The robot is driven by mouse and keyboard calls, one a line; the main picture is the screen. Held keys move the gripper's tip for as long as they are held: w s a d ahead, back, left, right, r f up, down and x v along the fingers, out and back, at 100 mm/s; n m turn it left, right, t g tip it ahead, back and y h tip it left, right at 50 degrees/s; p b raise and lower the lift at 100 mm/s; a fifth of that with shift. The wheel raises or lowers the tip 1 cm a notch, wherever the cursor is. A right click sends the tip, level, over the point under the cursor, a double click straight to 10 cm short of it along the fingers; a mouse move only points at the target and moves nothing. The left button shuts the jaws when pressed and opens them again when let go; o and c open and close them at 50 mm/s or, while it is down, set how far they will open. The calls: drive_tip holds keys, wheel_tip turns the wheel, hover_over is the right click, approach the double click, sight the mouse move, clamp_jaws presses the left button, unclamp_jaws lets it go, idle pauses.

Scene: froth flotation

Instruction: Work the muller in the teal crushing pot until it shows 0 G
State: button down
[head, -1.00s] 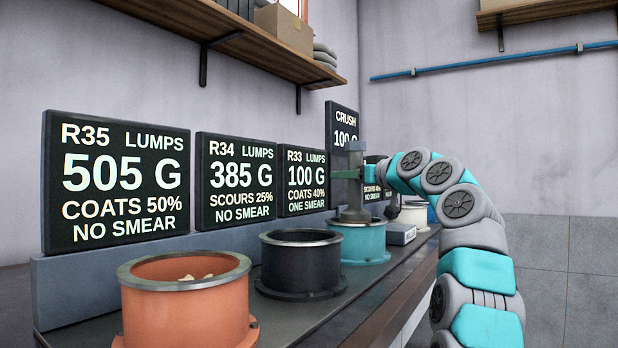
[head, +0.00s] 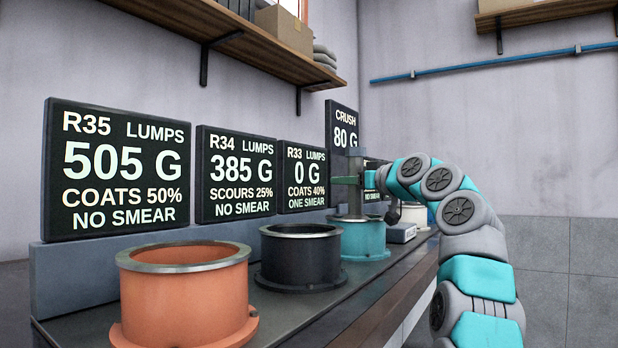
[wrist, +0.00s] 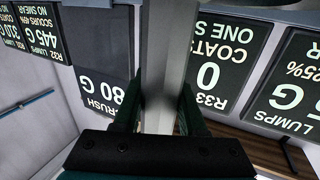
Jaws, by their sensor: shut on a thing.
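The teal crushing pot (head: 363,241) stands on the bench beyond the black pot. The muller (head: 355,204) is a grey upright shaft whose lower end goes down into the teal pot; its foot is hidden by the rim. My gripper (head: 352,180) is shut on the shaft above the pot. In the wrist view my gripper (wrist: 162,105) has one dark green finger on each side of the pale muller shaft (wrist: 166,60). The CRUSH sign (head: 344,130) behind the pot reads 80 G.
An orange pot (head: 183,301) and a black pot (head: 301,262) stand nearer along the bench. A pale pot (head: 414,215) and a small grey box (head: 400,232) lie beyond. Signs behind read R35 505 G (head: 117,165), R34 385 G (head: 236,172) and R33 0 G (head: 303,176).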

drive_tip(key=shift+f, duration=0.35)
drive_tip(key=shift+r, duration=0.15)
drive_tip(key=shift+r+p, duration=1.25)
wheel_tip(320, 180, up, 8)
drive_tip(key=p, duration=0.7)
drive_tip(key=shift+f, duration=0.2)
drive_tip(key=shift+a, duration=0.1)
